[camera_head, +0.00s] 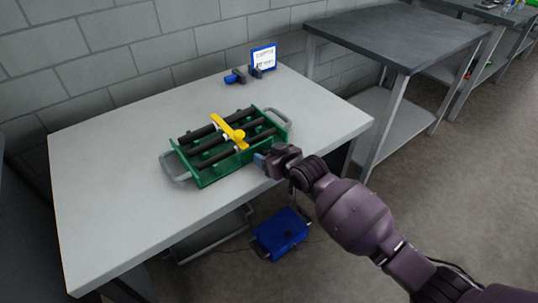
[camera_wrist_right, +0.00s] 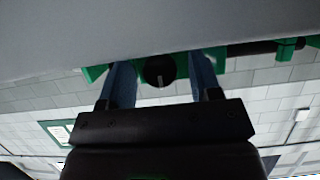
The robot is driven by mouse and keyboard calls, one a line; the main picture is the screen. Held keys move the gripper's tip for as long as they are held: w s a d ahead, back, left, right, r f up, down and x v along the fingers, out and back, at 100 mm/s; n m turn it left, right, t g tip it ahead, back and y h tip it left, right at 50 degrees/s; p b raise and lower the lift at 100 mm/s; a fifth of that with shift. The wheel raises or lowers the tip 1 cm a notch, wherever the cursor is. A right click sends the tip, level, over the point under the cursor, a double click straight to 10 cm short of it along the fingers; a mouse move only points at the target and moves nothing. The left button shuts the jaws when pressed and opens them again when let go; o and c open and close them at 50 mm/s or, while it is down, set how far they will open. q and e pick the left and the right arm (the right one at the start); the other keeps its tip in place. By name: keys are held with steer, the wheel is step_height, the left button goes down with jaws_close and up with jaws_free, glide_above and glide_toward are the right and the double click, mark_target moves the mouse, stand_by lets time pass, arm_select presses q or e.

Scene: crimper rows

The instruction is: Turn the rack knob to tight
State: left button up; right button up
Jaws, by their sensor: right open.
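The green rack (camera_head: 205,172) lies on the light grey table, with several black rods, a yellow bar (camera_head: 228,131) across them and a grey handle at each end. My right gripper (camera_head: 259,159) is at the rack's near right side, and its arm comes in from the lower right. In the right wrist view the round black knob (camera_wrist_right: 159,71) with a pale line mark sits on a green part of the rack, between the two blue fingers. The fingers are apart with a gap to either side of the knob. The knob is hidden in the head view. My left gripper is not in view.
A blue-framed sign (camera_head: 263,58) and a small blue item (camera_head: 235,76) stand at the table's back. A blue case (camera_head: 281,233) is below the table's front edge. The table surface (camera_head: 110,190) left of the rack is clear. A dark-topped table (camera_head: 400,35) stands at right.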

steer(key=shift+c, duration=0.9)
steer(key=c, duration=0.7)
steer(key=shift+d+m+g+y, duration=0.1)
steer(key=shift+m+g+y, duration=0.2)
steer(key=shift+m+y, duration=0.45)
steer(key=shift+c, duration=0.2)
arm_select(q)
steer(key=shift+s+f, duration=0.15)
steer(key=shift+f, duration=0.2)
arm_select(e)
steer(key=shift+m, duration=0.25)
steer(key=o, duration=0.9)
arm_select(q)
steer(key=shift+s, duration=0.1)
